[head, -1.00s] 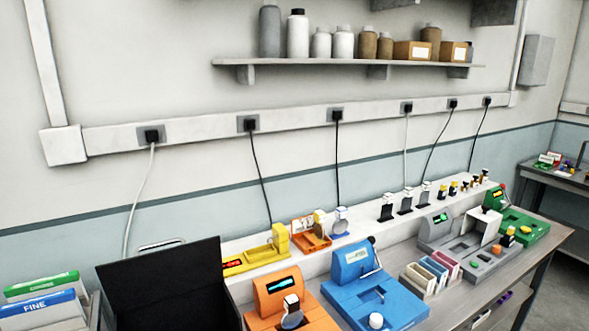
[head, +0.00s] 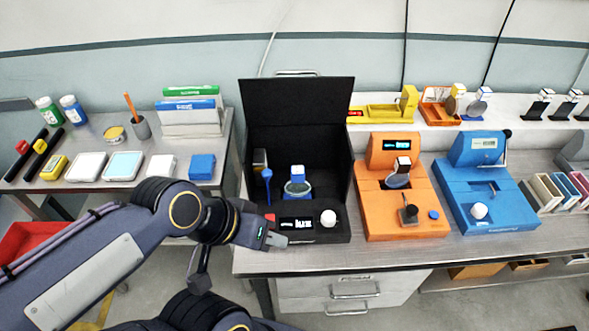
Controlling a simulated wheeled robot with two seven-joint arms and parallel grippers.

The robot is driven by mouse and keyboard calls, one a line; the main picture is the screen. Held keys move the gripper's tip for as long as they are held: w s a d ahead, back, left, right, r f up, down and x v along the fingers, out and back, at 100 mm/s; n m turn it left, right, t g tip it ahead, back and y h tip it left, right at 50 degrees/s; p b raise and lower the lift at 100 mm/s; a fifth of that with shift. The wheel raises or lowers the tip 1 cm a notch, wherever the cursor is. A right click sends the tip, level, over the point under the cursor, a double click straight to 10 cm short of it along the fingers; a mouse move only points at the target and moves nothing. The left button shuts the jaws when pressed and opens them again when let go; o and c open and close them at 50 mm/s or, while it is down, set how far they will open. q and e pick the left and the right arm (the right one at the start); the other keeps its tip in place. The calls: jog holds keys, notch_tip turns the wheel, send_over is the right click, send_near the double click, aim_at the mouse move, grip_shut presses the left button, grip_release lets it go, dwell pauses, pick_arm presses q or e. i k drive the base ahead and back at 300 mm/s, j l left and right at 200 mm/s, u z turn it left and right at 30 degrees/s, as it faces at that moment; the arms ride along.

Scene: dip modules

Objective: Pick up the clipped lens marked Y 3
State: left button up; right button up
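Several clipped lenses with pale clips are in the head view, and I cannot read Y 3 on any. One lens (head: 399,180) sits in the orange machine (head: 385,228). Another lens (head: 297,188) is on a blue holder inside the open black box (head: 340,205). More stand at the back, one lens (head: 477,107) near an orange stand and dark-based ones such as this lens (head: 541,101) further right. My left gripper (head: 278,241) is at the front left edge of the black box, apart from the lenses; its finger gap cannot be made out. My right gripper is not visible.
The black box's raised lid (head: 297,112) stands behind it. A white knob (head: 328,218) and display are at its front. A blue machine (head: 487,195) is right of the orange one. A side bench (head: 185,147) at left holds trays and jars. Drawers (head: 345,289) are below.

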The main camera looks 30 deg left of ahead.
aim_at(297, 188)
jog(key=j+u, duration=0.85)
jog(key=j, duration=0.15)
jog(key=i+j+u, duration=0.2)
jog(key=j+u, duration=0.2)
